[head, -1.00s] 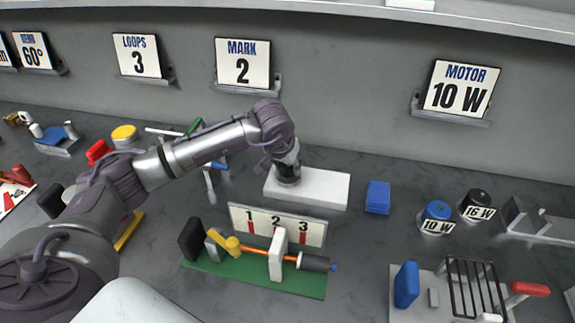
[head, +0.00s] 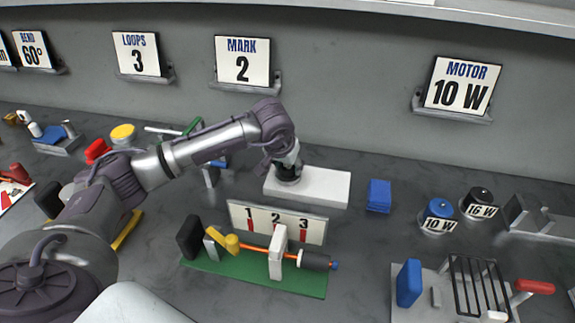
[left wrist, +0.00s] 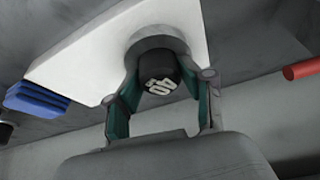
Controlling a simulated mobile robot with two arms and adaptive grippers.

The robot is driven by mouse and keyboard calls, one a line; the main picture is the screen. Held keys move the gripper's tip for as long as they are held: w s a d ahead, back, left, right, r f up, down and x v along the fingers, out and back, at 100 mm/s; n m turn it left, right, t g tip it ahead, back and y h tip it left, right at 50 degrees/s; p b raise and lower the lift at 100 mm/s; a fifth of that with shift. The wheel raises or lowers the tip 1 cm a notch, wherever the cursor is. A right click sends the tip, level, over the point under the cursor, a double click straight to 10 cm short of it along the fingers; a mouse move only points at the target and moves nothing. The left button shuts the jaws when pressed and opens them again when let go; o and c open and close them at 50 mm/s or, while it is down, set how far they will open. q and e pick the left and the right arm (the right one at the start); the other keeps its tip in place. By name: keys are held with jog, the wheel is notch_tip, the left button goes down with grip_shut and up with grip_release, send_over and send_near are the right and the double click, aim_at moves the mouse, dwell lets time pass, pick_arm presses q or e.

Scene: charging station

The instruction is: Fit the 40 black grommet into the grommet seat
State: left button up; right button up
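The black grommet (left wrist: 158,72), with a pale "40" on its end, is between the fingers of my left gripper (left wrist: 160,78) in the left wrist view. Both green-padded fingers close against its sides. The grommet stands at a dark grey round seat (left wrist: 155,42) on a white block (left wrist: 85,62). How deep it sits in the seat I cannot tell. In the head view my left gripper (head: 288,165) points down over the left part of the white block (head: 325,187) and mostly hides the grommet. My right gripper is not in view.
A blue block (head: 379,196) stands right of the white block. A green-based fixture (head: 225,277) with a 1-2-3 plate is in front. Blue 10 W (head: 438,210) and black 16 W (head: 480,198) motors stand further right. The grey wall is behind.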

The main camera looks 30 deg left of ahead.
pick_arm(q)
jog(key=shift+o, duration=0.9)
jog(key=shift+s+f, duration=0.15)
jog(key=shift+f, duration=0.6)
jog(key=shift+r, duration=0.15)
jog(key=v, duration=1.2)
jog(key=shift+r, duration=0.35)
